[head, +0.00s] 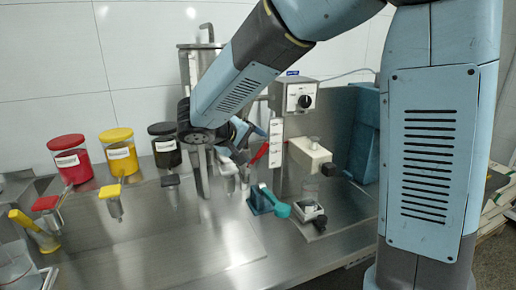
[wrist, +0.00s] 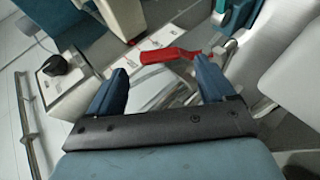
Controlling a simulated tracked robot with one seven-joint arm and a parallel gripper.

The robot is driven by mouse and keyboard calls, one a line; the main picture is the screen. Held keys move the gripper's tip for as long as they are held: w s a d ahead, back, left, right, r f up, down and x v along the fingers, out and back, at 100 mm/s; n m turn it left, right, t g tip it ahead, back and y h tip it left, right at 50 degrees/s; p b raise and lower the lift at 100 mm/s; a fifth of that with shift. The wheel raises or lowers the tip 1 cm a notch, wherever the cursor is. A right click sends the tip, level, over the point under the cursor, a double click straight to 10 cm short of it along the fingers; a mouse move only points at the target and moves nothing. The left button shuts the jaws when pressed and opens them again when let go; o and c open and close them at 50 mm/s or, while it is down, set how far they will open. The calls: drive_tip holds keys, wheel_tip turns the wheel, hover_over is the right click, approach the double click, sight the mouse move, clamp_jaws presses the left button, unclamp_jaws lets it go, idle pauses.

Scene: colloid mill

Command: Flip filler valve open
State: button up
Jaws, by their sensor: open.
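A red lever handle (wrist: 170,55), which I take for the filler valve's handle, lies across the wrist view just beyond my open fingertips (wrist: 159,66). Its right end meets a metal fitting (wrist: 222,50). I cannot tell whether finger and lever touch; the jaws are not closed on it. In the head view the red handle (head: 260,153) shows as a small slanted piece beside the white panel (head: 276,145). My gripper (head: 240,143) is close to its left, partly hidden behind my forearm. The valve body is mostly hidden.
Red (head: 70,159), yellow (head: 118,151) and black (head: 165,145) lidded jars stand left.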

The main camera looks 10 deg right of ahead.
drive_tip(key=v, duration=1)
drive_tip(key=shift+a, duration=0.2)
drive_tip(key=shift+r, duration=0.1)
drive_tip(key=shift+c, duration=0.4)
